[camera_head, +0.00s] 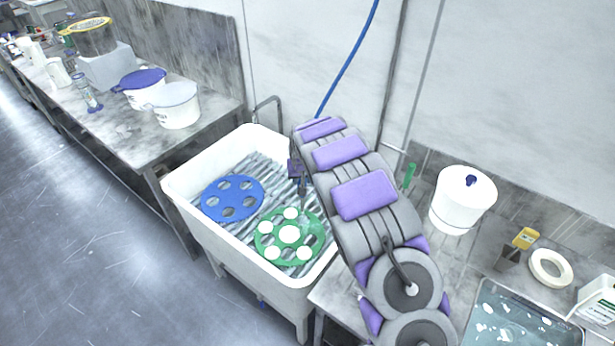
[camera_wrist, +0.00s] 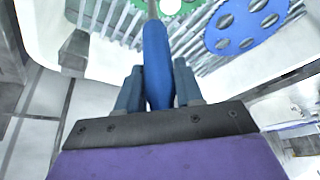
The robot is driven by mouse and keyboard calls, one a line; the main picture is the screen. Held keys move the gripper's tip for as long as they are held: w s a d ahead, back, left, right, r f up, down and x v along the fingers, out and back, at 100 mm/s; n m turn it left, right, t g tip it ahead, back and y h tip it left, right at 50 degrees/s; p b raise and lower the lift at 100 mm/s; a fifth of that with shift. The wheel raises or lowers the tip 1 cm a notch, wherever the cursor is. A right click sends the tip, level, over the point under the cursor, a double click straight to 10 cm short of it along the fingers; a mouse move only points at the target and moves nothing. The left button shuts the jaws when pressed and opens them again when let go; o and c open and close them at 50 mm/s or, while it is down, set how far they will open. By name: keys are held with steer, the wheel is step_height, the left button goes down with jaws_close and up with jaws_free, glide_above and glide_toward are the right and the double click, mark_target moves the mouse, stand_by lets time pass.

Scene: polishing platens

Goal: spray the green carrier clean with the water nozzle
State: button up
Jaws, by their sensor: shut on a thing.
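The green carrier (camera_head: 288,252) lies on the slatted rack at the near right of the white sink (camera_head: 180,187). White round patches show at its centre and in its round openings. Its edge also shows at the top of the wrist view (camera_wrist: 188,7). My gripper (camera_wrist: 157,85) is shut on the blue handle of the water nozzle (camera_wrist: 156,55). The nozzle's thin tip points toward the green carrier in the wrist view. In the head view my gripper (camera_head: 297,170) is over the sink's right part, largely hidden by my arm.
A blue carrier (camera_head: 232,189) lies on the rack left of the green one. A blue hose (camera_head: 346,62) hangs behind my arm. Tubs (camera_head: 176,106) stand on the left bench.

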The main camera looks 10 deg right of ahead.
steer(key=a, duration=0.5)
steer(key=shift+s+a, duration=0.4)
stand_by(0.8)
steer(key=w+a+b, duration=0.3)
steer(key=w+a, duration=0.1)
steer(key=a, duration=0.5)
steer(key=shift+w+b, duration=0.3)
steer(key=shift+w, duration=0.05)
stand_by(0.4)
steer(key=shift+s+a, duration=0.1)
stand_by(0.6)
